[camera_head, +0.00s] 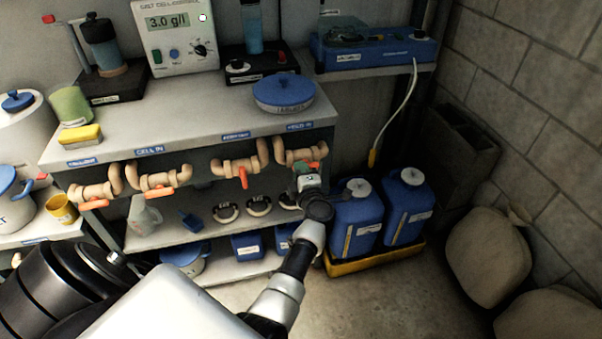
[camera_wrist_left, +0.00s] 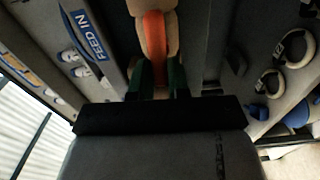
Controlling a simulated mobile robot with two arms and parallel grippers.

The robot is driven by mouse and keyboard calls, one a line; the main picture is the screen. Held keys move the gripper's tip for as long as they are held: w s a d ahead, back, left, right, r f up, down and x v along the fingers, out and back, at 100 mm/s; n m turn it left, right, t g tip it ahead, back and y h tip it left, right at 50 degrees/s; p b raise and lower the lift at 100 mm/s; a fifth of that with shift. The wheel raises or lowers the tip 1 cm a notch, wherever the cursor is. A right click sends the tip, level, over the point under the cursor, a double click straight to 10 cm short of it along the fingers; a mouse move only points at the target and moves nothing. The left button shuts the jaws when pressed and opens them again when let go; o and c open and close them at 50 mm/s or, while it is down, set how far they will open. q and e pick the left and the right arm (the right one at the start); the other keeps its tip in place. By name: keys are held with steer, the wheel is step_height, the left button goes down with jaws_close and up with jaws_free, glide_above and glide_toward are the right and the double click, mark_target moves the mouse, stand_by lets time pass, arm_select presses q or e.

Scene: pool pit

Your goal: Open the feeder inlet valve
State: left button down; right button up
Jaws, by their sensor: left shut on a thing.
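The feeder inlet valve is the rightmost tan pipe valve (camera_head: 290,157) under the bench edge, below a blue label (camera_head: 300,127). Its orange handle (camera_head: 315,165) is partly hidden by my left gripper (camera_head: 307,172). In the left wrist view the orange handle (camera_wrist_left: 154,35) runs up the picture against the tan pipe (camera_wrist_left: 170,8), beside the blue "FEED IN" label (camera_wrist_left: 88,34). My left gripper (camera_wrist_left: 161,78) has its dark green fingers on both sides of the handle's near end, shut on it. My right gripper is not in view.
Other valves (camera_head: 158,180) with orange handles line the bench edge to the left. A blue-lidded tub (camera_head: 284,92) stands on the bench above. Blue jugs (camera_head: 356,222) stand in a yellow tray (camera_head: 375,261) close to the right of my arm. Sacks (camera_head: 487,256) lie by the wall.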

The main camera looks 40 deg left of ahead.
arm_select(q)
steer(key=shift+f+n, duration=0.2)
steer(key=shift+n, duration=0.2)
steer(key=c, duration=1.1)
jaws_free()
steer(key=shift+r, duration=0.1)
